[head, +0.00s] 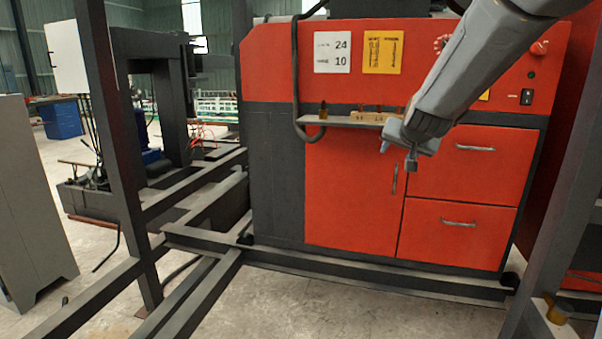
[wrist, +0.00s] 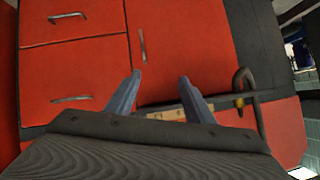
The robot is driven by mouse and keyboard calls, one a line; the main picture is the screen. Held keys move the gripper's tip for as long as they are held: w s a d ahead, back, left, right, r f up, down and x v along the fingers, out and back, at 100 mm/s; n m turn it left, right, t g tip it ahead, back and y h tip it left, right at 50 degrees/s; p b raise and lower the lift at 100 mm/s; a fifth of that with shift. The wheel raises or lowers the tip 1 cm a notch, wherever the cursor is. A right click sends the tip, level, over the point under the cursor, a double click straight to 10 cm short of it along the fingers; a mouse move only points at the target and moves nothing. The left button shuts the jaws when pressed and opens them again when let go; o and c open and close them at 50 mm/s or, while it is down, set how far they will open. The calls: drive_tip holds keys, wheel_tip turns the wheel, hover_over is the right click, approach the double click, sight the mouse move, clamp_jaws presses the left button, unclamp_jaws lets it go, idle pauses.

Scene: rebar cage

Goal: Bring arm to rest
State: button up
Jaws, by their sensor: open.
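My gripper (head: 411,160) hangs at the end of my grey arm, which reaches in from the upper right of the head view. It is in front of the red machine cabinet (head: 352,190), near the small shelf. In the wrist view my gripper (wrist: 160,82) shows two blue-grey fingers standing apart with nothing between them. The cabinet door (wrist: 185,45) and two drawers (wrist: 70,60) lie beyond the fingers. Whether the fingers touch the shelf cannot be told.
A narrow shelf (head: 330,121) on the cabinet holds a small brown bottle (head: 323,110) and a light wooden block (head: 368,116). Dark steel beams (head: 205,235) run along the floor, and a post (head: 118,150) stands at left. A slanted post (head: 562,215) stands at right.

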drive_tip(key=s+a+f+n+g+y, duration=0.1)
drive_tip(key=s+a+f+n+g, duration=0.15)
drive_tip(key=s+f, duration=0.55)
drive_tip(key=s+a+f+n+g+y, duration=0.1)
drive_tip(key=s+a+f+g, duration=0.4)
drive_tip(key=s, duration=0.6)
drive_tip(key=s+f+n+g, duration=0.1)
drive_tip(key=s+f, duration=0.3)
drive_tip(key=s, duration=0.6)
drive_tip(key=s+f+g+p, duration=0.1)
drive_tip(key=s+f+g, duration=0.2)
drive_tip(key=s, duration=0.8)
drive_tip(key=shift+s+f+n+h, duration=0.15)
drive_tip(key=shift+f+n+h, duration=0.15)
drive_tip(key=shift+f+n, duration=0.1)
drive_tip(key=shift+a, duration=0.1)
